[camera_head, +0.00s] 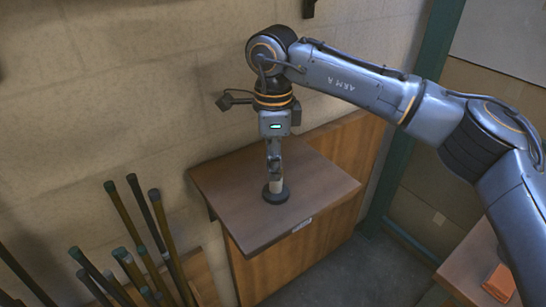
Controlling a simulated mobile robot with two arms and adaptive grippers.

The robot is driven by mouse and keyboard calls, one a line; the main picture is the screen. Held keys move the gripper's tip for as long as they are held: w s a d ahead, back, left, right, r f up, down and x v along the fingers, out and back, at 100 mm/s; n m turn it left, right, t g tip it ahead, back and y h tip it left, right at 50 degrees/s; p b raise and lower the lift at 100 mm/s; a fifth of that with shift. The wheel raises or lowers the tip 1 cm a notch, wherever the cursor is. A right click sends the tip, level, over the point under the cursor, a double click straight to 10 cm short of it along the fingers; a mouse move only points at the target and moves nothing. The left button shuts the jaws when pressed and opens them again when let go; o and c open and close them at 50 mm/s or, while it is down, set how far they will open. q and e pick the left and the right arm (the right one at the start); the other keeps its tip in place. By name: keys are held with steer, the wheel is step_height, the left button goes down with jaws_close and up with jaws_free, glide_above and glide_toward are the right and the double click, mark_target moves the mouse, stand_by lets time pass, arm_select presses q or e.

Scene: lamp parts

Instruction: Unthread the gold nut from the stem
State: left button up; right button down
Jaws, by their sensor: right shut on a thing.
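A short pale stem (279,186) rises upright from a round dark base (275,197) on a small brown wooden table. My right gripper (274,176) points straight down over the base, with its fingers around the upper part of the stem. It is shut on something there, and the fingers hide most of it. I cannot make out the gold nut, and any nut between the fingers is hidden. My left gripper is not in view.
The wooden tabletop (230,187) is otherwise bare around the base. A beige wall stands close behind it. Several dark rods with teal ends (120,254) stand at the lower left. An orange object (500,283) lies on another wooden surface (468,272) at the lower right.

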stand_by(0.3)
steer(key=n+p, duration=0.1)
steer(key=n, duration=0.3)
steer(key=shift+s+n, duration=0.15)
steer(key=shift+n, duration=0.15)
steer(key=n, duration=0.2)
steer(key=shift+d+n, duration=0.1)
steer(key=shift+n, duration=0.2)
steer(key=shift+s, duration=0.1)
steer(key=shift+n+p, duration=0.35)
steer(key=shift+n, duration=0.75)
steer(key=n, duration=0.4)
steer(key=shift+d+n, duration=0.15)
steer(key=shift+n, duration=0.15)
